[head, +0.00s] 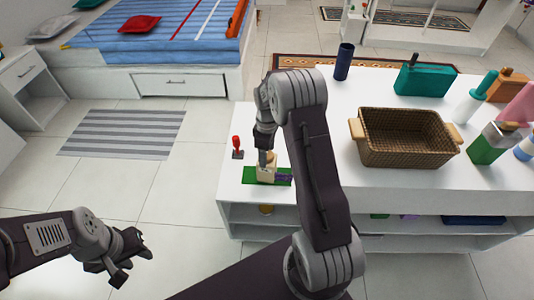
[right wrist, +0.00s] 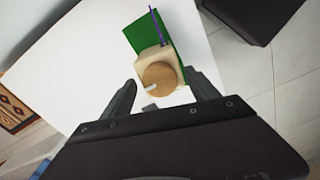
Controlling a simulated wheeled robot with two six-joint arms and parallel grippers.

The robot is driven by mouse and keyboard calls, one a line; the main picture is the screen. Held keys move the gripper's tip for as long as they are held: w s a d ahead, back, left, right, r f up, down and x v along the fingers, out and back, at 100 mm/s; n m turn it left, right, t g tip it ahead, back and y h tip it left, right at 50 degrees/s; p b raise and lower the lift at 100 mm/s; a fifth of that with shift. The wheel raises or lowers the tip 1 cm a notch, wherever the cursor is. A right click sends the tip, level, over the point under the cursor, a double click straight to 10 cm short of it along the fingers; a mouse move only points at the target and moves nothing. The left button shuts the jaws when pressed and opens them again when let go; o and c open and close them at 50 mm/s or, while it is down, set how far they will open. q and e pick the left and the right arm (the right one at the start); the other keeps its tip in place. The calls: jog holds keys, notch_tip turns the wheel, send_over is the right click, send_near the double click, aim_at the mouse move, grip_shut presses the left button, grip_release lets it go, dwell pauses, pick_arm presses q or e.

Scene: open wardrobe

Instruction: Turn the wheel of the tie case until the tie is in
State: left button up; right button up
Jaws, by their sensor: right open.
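The tie case is a small beige box (head: 265,174) on a green mat (head: 249,176) near the front left corner of the white counter. A purple tie (head: 285,177) lies at its right side. In the right wrist view, the case (right wrist: 149,58) shows its round tan wheel (right wrist: 160,79) facing me, with a small white mark at its edge. The purple tie (right wrist: 157,26) sticks out at the far side over the green mat (right wrist: 141,33). My right gripper (right wrist: 164,88) is open, with one finger on either side of the wheel; contact cannot be told. My left gripper (head: 128,262) is open and empty over the floor.
A red-handled item (head: 237,148) stands just left of the case. A wicker basket (head: 405,139), a dark blue cylinder (head: 343,62) and several bottles stand on the counter to the right and back. My right arm hides part of the counter top.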

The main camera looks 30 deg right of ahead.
jog(key=c, duration=1.4)
jog(key=shift+r+m+p, duration=0.2)
jog(key=shift+m+p, duration=0.6)
jog(key=shift+p, duration=0.1)
jog(key=m+p, duration=0.2)
jog(key=shift+m, duration=0.3)
jog(key=m+p, duration=0.3)
jog(key=m, duration=0.2)
jog(key=shift+f+m+p, duration=0.1)
jog(key=shift+m+p, duration=0.3)
jog(key=shift+m, duration=0.6)
jog(key=shift+f, duration=0.1)
